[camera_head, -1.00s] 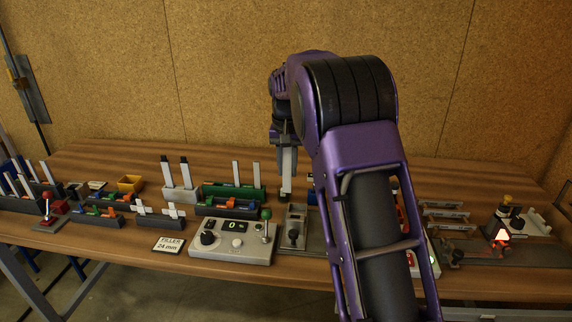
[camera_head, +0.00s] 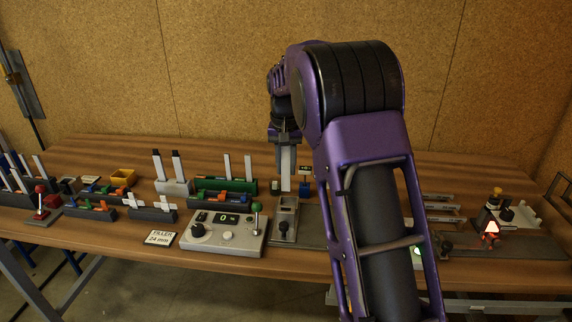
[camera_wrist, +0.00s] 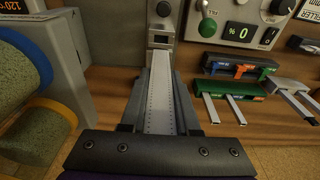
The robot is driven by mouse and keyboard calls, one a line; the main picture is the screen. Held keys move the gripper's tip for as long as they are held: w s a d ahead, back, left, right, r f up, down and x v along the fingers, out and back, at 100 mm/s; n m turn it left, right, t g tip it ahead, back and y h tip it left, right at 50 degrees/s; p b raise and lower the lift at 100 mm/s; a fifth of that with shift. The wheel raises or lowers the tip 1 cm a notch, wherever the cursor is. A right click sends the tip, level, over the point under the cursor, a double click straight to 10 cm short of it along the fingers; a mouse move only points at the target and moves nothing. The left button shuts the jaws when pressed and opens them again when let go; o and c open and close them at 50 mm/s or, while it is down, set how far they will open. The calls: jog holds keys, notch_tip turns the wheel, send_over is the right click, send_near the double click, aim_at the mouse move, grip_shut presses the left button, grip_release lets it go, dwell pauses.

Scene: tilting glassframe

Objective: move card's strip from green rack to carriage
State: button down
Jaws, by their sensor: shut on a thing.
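My gripper (camera_head: 286,140) is shut on a pale grey flat strip (camera_head: 288,172), which hangs upright below the jaws. In the wrist view the strip (camera_wrist: 160,95) runs out between the fingers, with rows of small dots along its edges. Its lower end appears at a grey metal block with a black knob (camera_head: 284,227), perhaps the carriage; I cannot tell whether they touch. The green rack (camera_head: 213,184) stands to the left with two white strips upright in it. The card (camera_head: 161,238) reads "FILLER 24 mm" and lies at the front edge.
A control box (camera_head: 221,234) with a green-knobbed lever and a display reading 0 stands left of the block. My arm hides part of the table on the right.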

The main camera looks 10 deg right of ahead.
aim_at(285, 149)
jog(key=shift+f+b, duration=1.3)
jog(key=shift+f, duration=1.25)
jog(key=shift+f+b, duration=1.15)
jog(key=shift+f, duration=2.15)
jog(key=c, duration=0.6)
grip_release()
jog(key=shift+o, duration=0.2)
jog(key=shift+s, duration=0.1)
jog(key=shift+r, duration=0.1)
jog(key=r, duration=0.5)
jog(key=s+r+p, duration=0.1)
jog(key=r, duration=0.5)
jog(key=s+r+p, duration=0.1)
jog(key=r, duration=0.5)
jog(key=shift+a+r, duration=0.2)
jog(key=shift+a, duration=0.1)
